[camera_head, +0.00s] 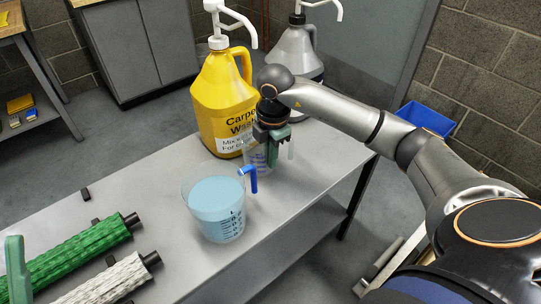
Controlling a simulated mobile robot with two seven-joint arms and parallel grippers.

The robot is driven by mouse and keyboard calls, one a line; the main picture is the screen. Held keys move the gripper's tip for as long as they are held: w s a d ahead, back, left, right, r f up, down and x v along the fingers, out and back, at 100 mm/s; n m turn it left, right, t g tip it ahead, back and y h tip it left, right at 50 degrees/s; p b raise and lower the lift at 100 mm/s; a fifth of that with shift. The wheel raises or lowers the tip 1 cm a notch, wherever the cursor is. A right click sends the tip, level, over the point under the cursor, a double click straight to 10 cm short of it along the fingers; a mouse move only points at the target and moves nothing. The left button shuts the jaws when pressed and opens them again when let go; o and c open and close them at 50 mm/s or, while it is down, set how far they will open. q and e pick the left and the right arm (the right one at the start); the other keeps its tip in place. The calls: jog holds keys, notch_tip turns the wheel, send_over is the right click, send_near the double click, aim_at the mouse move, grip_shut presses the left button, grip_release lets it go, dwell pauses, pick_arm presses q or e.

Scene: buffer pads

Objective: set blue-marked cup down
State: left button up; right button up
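My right gripper (271,140) points down at the back of the grey table. It appears closed on a clear cup (256,158) with blue marks, in front of the yellow jug. The gripper hides part of this cup, and I cannot tell whether its base touches the table. A larger clear container (216,222) with blue marks and light blue liquid stands upright nearer to me, left of the table's right edge. A blue handle (252,179) shows between the two vessels. My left gripper is not identifiable in view.
A yellow pump jug (222,97) and a grey pump jug (297,50) stand behind the cup. A green roller pad (80,245) and a white one (108,281) lie at the left. An upright green piece (17,268) is at the left edge.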

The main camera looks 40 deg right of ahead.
jog(key=o, duration=0.4)
jog(key=shift+c, duration=0.2)
jog(key=shift+r, duration=0.5)
notch_tip(320, 180, up, 3)
jog(key=shift+s+p, duration=0.1)
jog(key=shift+p, duration=0.6)
pick_arm(q)
jog(key=w+f+n+g+y+p, duration=0.1)
jog(key=w+f+n+y, duration=0.2)
jog(key=f, duration=0.3)
jog(key=w+a+f+n+g+y+p, duration=0.1)
jog(key=w+f+n+y, duration=0.2)
jog(key=w+f+y, duration=0.1)
jog(key=shift+a+f+n+g+y, duration=0.25)
jog(key=shift+f+n+g+y, duration=0.15)
jog(key=shift+f+y, duration=0.45)
pick_arm(e)
notch_tip(320, 180, up, 8)
jog(key=shift+s+r, duration=0.15)
jog(key=shift+s, duration=0.15)
